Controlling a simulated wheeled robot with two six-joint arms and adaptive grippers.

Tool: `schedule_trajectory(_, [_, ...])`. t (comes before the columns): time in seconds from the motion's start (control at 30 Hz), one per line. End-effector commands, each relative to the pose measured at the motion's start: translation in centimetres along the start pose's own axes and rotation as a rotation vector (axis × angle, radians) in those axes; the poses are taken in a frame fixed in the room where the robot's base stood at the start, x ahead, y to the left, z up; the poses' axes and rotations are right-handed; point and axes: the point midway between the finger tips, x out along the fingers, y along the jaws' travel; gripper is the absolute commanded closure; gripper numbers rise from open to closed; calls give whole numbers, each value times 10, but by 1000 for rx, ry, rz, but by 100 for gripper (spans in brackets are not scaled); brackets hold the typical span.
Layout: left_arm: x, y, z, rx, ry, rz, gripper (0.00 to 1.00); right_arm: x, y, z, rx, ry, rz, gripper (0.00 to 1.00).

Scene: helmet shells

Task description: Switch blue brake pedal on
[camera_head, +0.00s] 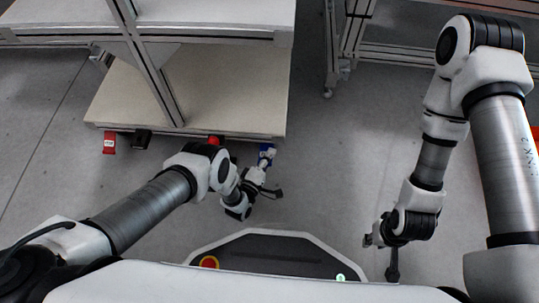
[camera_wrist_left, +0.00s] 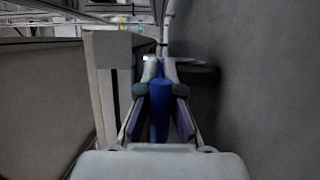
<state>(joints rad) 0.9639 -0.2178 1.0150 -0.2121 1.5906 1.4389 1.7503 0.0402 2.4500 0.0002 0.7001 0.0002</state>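The blue brake pedal (camera_head: 266,150) sits at the right end of the low front edge of the cart. In the left wrist view the blue pedal (camera_wrist_left: 160,108) stands between the two fingers. My left gripper (camera_head: 263,163) is at the pedal in the head view; in the wrist view the gripper (camera_wrist_left: 160,92) looks open, with a finger on each side and narrow gaps beside the blue part. Contact at the fingertips is not clear. My right gripper (camera_head: 372,240) is low at the right, away from the cart, and its finger opening is too small to tell.
A red pedal (camera_head: 109,142) and a black one (camera_head: 142,138) are at the cart's front left; another red part (camera_head: 214,140) is partly behind my left arm. The cart's lower shelf (camera_head: 225,85) is bare. Open floor (camera_head: 340,160) lies to its right.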

Motion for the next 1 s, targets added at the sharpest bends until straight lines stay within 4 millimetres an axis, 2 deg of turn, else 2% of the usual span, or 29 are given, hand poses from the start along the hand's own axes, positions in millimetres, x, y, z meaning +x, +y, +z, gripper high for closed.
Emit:
schedule_trajectory(0.23, [0, -4, 0, 5, 0, 11, 100, 6, 0, 0, 1, 1, 0, 71])
schedule_trajectory(0.4, [1, -17, -1, 48, 1, 118, 100, 37, 1, -1, 5, 3, 1, 71])
schedule_trajectory(0.53, [2, -19, -1, 82, 0, 200, 100, 52, 1, -2, 9, 6, 1, 71])
schedule_trajectory(0.87, [1, -13, -1, 96, 1, 229, 100, 51, 2, -3, 11, 8, 1, 71])
schedule_trajectory(0.9, [1, -13, -1, 95, 1, 229, 93, 51, 2, -3, 11, 8, 1, 71])
schedule_trajectory(0.97, [1, -13, -1, 95, 1, 229, 72, 51, 2, -3, 11, 8, 1, 71])
schedule_trajectory(1.0, [1, -13, -1, 95, 1, 229, 71, 51, 2, -3, 11, 8, 1, 71])
